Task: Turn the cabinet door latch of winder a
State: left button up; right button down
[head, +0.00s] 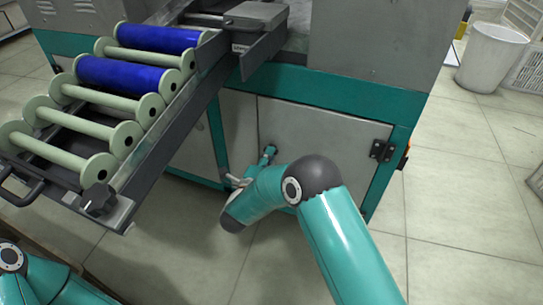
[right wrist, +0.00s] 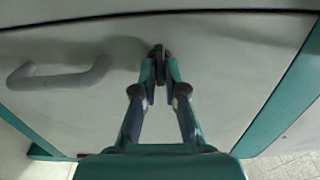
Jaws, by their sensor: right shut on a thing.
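The cabinet door (head: 325,142) of the winder is a light grey panel in a teal frame, and it looks closed. It also fills much of the right wrist view (right wrist: 230,85). My right gripper (right wrist: 160,66) reaches the upper part of the door, with its fingertips shut on the small dark door latch (right wrist: 158,51). The fingers hide most of the latch, so its angle is hard to tell. In the head view my right gripper (head: 268,153) is small and partly behind my arm. My left gripper is out of view; only part of the left arm shows at bottom left.
A grey bar handle (right wrist: 60,75) sits on the door, left of the latch in the right wrist view. A black hinge (head: 381,151) is at the door's right edge. A sloping rack (head: 160,135) with pale green bobbins, some wound blue, juts out at left.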

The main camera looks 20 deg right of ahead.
jog(key=shift+s+d+f, duration=0.15)
jog(key=shift+d+f, duration=0.05)
jog(key=shift+d, duration=0.1)
jog(key=c, duration=1.2)
grip_release()
jog(key=shift+c, duration=0.2)
jog(key=shift+a, duration=0.15)
jog(key=shift+r, duration=0.1)
jog(key=shift+a, duration=0.1)
jog(key=v, duration=1.1)
jog(key=shift+s+a, duration=0.25)
jog(key=shift+s, duration=0.1)
